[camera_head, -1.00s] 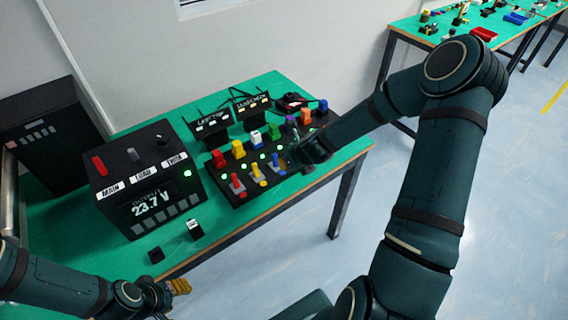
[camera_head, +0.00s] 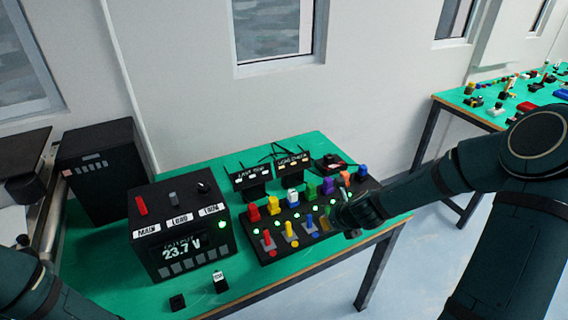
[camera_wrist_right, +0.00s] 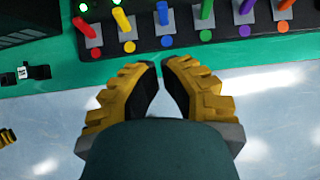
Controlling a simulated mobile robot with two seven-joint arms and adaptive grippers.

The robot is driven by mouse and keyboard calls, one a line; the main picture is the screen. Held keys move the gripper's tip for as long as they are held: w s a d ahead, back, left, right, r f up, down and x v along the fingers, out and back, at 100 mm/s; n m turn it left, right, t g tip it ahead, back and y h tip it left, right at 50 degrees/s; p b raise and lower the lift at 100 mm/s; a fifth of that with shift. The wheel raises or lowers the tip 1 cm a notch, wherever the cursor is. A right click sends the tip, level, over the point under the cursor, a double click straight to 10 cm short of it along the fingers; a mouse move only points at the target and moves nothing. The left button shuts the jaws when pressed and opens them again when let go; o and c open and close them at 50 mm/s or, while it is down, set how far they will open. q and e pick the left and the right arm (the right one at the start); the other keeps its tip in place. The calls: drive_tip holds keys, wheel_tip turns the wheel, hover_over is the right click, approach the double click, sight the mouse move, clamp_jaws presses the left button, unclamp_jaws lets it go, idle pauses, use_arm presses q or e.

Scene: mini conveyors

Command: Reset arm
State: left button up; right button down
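My right gripper (camera_head: 331,222) is at the right front part of the black switch panel in the head view and hides some of its levers. In the right wrist view its yellow fingers (camera_wrist_right: 160,66) stand apart with an empty gap, over the floor in front of the panel's table edge. The panel (camera_wrist_right: 105,48) has a row of coloured levers, among them a red lever (camera_head: 267,239), a yellow lever (camera_head: 290,231) and a blue lever (camera_head: 310,222). My left arm (camera_head: 40,290) shows at the lower left; its gripper is outside the head view. A yellow ribbed piece (camera_wrist_right: 7,137), probably its finger, shows in the wrist view.
A black power box (camera_head: 180,235) reading 23.7 V stands left of the panel on the green table (camera_head: 140,292). Small black blocks (camera_head: 219,281) lie before it. Two small labelled stands (camera_head: 252,176) are behind the panel. Another table (camera_head: 450,107) is at the right.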

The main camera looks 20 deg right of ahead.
drive_tip(key=s+a+f+n+g+y+b, duration=0.1)
drive_tip(key=s+a+f+n, duration=0.3)
drive_tip(key=n, duration=0.7)
drive_tip(key=s+a+f+n+g+y+b, duration=0.1)
drive_tip(key=s+a+f+n+g+b, duration=0.1)
drive_tip(key=s+a+f+n, duration=0.3)
drive_tip(key=s+a+f+n+g+y+b, duration=0.1)
drive_tip(key=s+a+f+n+g, duration=0.1)
drive_tip(key=s+a+f+n, duration=0.3)
drive_tip(key=a+f+n, duration=0.4)
drive_tip(key=a+n, duration=0.5)
drive_tip(key=n, duration=0.3)
drive_tip(key=shift+s+a+f, duration=0.2)
